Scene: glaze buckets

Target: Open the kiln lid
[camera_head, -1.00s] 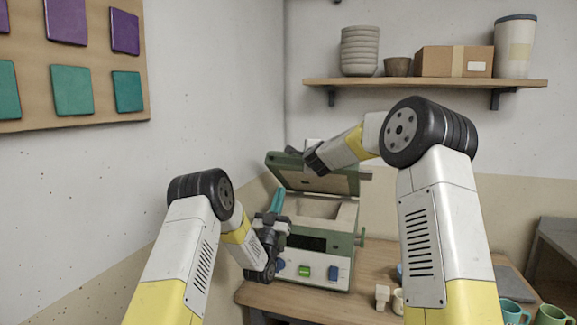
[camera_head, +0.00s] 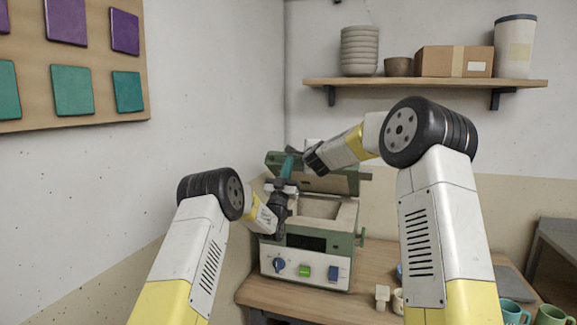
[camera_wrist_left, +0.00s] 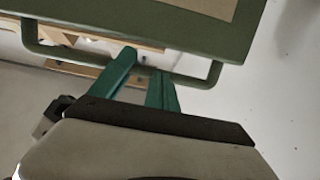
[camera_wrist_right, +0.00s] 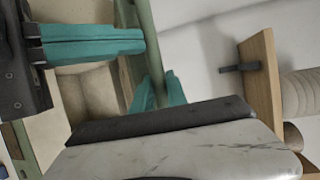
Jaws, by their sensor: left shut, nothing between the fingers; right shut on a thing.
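The green kiln (camera_head: 320,255) stands on the bench with its lid (camera_head: 335,182) raised and tilted back, its pale inside showing. My right gripper (camera_head: 307,158) is up at the lid; in the right wrist view its teal fingers (camera_wrist_right: 158,92) are shut around the lid's green handle bar (camera_wrist_right: 148,50). My left gripper (camera_head: 288,163) is in front of the lid's left part, pointing up, shut and empty. In the left wrist view its fingertips (camera_wrist_left: 145,62) are close to the lid's handle (camera_wrist_left: 205,80); I cannot tell whether they touch it. The left gripper also shows beside the bar in the right wrist view (camera_wrist_right: 95,42).
A wooden bench (camera_head: 345,305) carries the kiln. A small pale object (camera_head: 382,296) and mugs (camera_head: 515,312) stand on the bench to the right. A wall shelf (camera_head: 425,83) with bowls and a box hangs above. The left wall is close to the kiln.

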